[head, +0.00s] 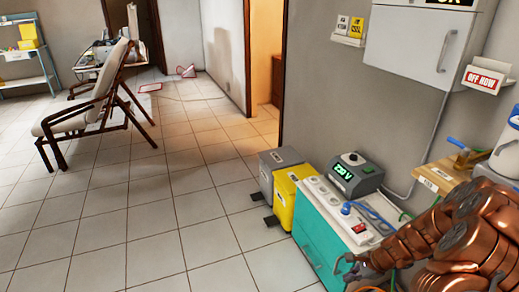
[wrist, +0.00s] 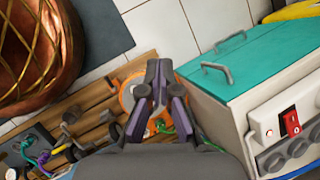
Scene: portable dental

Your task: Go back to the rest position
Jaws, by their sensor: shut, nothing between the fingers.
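My gripper (wrist: 159,92) shows in the wrist view with its two dark fingers together and nothing between them. It is over a wooden slatted surface (wrist: 88,98), in front of an orange round thing (wrist: 127,95) that it partly hides. A teal-topped box (wrist: 245,62) with grey handles stands to its right, apart from the fingers. In the head view my copper-coloured arm reaches in at the lower right, beside the teal box (head: 318,238). The gripper's fingertips cannot be made out clearly there.
A white socket strip (head: 335,208) with a red switch (wrist: 291,122) lies along the teal box. A grey meter (head: 355,175), a yellow box (head: 290,196) and a grey box (head: 275,168) stand by the wall. A reclining chair (head: 95,105) is far left. The tiled floor between is clear.

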